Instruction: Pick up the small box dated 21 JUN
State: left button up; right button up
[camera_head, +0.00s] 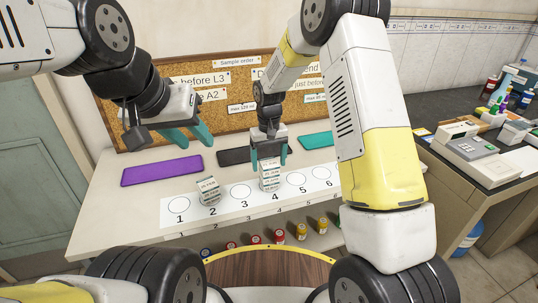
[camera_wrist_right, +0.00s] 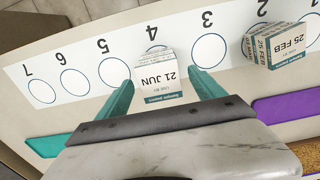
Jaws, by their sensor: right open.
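The small box dated 21 JUN (camera_wrist_right: 157,77) stands in the right wrist view between the two fingers of my right gripper (camera_wrist_right: 160,97), near circle 4. It is white with a dark green band. In the head view the same box (camera_head: 270,177) stands on the numbered strip, under my right gripper (camera_head: 269,158). The right gripper is open, with a finger on each side of the box. A second box, dated 25 FEB (camera_wrist_right: 280,45), stands near circle 2, and in the head view (camera_head: 208,191) too. My left gripper (camera_head: 187,137) is raised at the left, apart from the boxes; its fingers appear spread and empty.
A white strip (camera_head: 239,204) with numbered circles runs along the shelf. Purple (camera_head: 161,171), black (camera_head: 232,157) and teal (camera_head: 317,140) mats lie behind it. A corkboard (camera_head: 215,72) with labels stands at the back. Several coloured caps line the front below.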

jog(key=shift+f, duration=0.45)
jog(key=shift+c, duration=0.5)
jog(key=c, duration=1.4)
jog(key=shift+o, duration=0.2)
jog(key=shift+r, duration=0.1)
